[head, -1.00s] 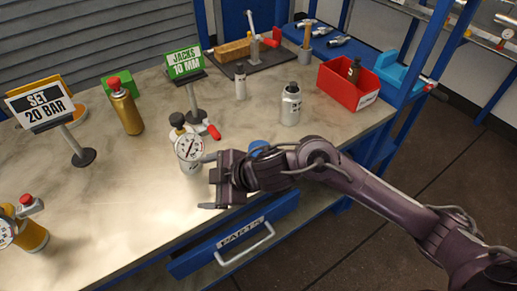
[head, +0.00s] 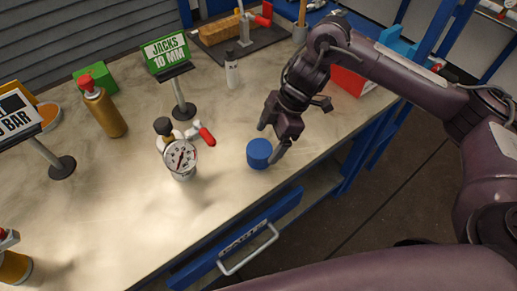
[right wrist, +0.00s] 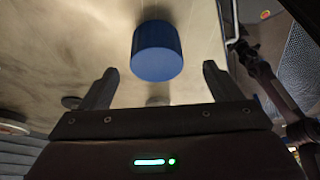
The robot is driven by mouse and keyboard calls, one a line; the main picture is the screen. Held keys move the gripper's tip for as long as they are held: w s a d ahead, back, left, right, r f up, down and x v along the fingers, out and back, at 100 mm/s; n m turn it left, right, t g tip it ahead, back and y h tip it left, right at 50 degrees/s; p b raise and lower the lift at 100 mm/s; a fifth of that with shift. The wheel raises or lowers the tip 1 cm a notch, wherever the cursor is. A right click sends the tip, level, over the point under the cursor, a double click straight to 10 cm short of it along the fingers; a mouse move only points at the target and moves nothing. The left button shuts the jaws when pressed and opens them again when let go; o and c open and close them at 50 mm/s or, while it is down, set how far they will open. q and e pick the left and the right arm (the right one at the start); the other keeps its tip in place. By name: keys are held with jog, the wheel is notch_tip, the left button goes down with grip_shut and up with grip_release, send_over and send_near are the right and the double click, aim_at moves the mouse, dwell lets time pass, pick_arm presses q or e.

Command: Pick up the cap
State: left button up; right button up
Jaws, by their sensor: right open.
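The cap is a blue cylinder (head: 259,154) standing on the bench top near its front edge. It also shows in the right wrist view (right wrist: 157,52), ahead of the fingers and roughly midway between them. My right gripper (head: 271,141) is open and empty, with its fingers pointing down at the cap; in the head view one finger is behind it and one at its right. In the right wrist view both fingers of my right gripper (right wrist: 156,85) are spread apart. I cannot tell whether either touches the cap. My left gripper is not in view.
A vessel with a pressure gauge (head: 181,158) and a red-handled valve stands left of the cap. A green JACKS 10 MM sign (head: 167,52) is behind it. A red bin (head: 350,82) is partly hidden by my arm. A blue drawer (head: 240,236) is below the bench edge.

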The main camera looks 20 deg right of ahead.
aim_at(260, 148)
jog(key=shift+a+f, duration=0.25)
jog(key=shift+f, duration=0.15)
jog(key=x, duration=0.2)
jog(key=shift+w+a+f, duration=0.2)
jog(key=shift+w+a, duration=0.05)
jog(key=shift+x, duration=0.85)
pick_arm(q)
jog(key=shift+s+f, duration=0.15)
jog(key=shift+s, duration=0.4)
pick_arm(e)
jog(key=c, duration=1.1)
